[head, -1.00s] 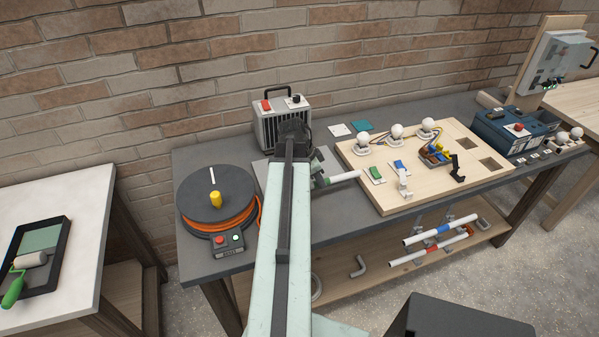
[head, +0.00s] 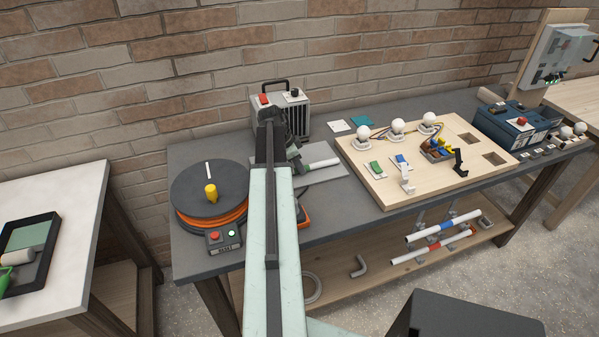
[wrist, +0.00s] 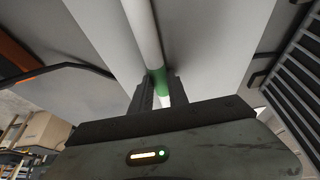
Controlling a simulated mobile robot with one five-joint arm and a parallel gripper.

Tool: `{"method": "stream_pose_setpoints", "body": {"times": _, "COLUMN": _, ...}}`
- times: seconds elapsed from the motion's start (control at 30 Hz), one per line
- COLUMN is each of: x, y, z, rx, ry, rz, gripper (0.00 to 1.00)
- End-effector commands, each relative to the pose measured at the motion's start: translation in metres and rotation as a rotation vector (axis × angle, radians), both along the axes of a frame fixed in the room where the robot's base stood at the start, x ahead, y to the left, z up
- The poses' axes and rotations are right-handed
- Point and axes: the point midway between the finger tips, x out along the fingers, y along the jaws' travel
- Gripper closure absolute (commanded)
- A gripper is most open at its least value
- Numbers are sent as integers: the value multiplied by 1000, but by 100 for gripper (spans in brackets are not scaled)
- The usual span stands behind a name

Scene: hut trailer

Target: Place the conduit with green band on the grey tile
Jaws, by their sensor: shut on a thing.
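The white conduit with the green band (head: 324,162) is in my gripper (head: 297,162), which is shut on it near the band. In the wrist view the conduit (wrist: 143,38) runs up and away from the jaws, its green band (wrist: 158,78) just at the fingertips. The grey tile (head: 325,175) lies on the dark bench, under the conduit as seen from the head; a pale grey surface also fills the wrist view behind the conduit. My arm hides part of the tile. I cannot tell whether the conduit touches it.
A heater (head: 283,112) stands behind the tile. A cable reel (head: 208,198) with a button box (head: 223,237) is to the left. A wooden board (head: 385,195) with bulbs and switches is to the right. White (head: 340,126) and teal (head: 362,123) squares lie behind.

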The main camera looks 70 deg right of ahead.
Motion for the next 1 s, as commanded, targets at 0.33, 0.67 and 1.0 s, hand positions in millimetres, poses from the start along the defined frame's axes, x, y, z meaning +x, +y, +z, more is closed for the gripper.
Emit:
{"method": "stream_pose_setpoints", "body": {"times": 0.33, "x": -1, "y": 0, "z": -2, "rx": 0, "ry": 0, "rz": -1, "gripper": 68}}
{"method": "stream_pose_setpoints", "body": {"times": 0.67, "x": -1, "y": 0, "z": -1, "rx": 0, "ry": 0, "rz": -1, "gripper": 58}}
{"method": "stream_pose_setpoints", "body": {"times": 1.0, "x": 6, "y": 6, "z": 35, "rx": 1, "ry": 1, "rz": 0, "gripper": 58}}
